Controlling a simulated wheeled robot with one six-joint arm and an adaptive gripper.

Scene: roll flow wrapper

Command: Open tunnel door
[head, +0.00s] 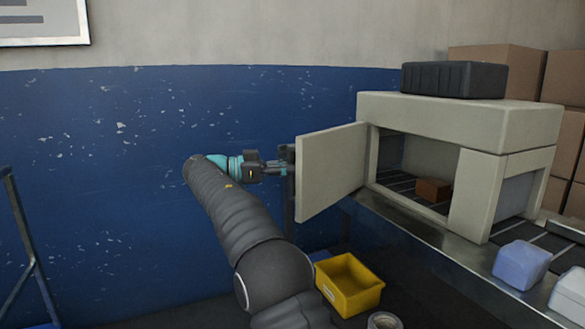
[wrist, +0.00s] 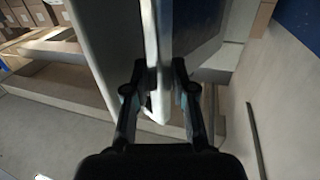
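The tunnel door (head: 331,171), a pale beige panel, is swung well out to the left of the tunnel (head: 460,120) in the head view. The tunnel mouth shows uncovered, with a brown block (head: 433,190) on the belt inside. My gripper (head: 287,160) is at the door's free left edge. In the wrist view my two dark fingers (wrist: 160,85) stand apart, on either side of a pale upright strip (wrist: 157,50) at the door. I cannot tell whether both fingers touch it. A pale panel (wrist: 98,40) runs along the left finger.
A yellow bin (head: 349,285) is low, below the door. Bluish-white packs (head: 521,264) sit at the right on the conveyor. A black case (head: 454,79) lies on the tunnel top, and cardboard boxes (head: 497,60) are stacked behind. A blue wall (head: 120,180) stands behind my arm.

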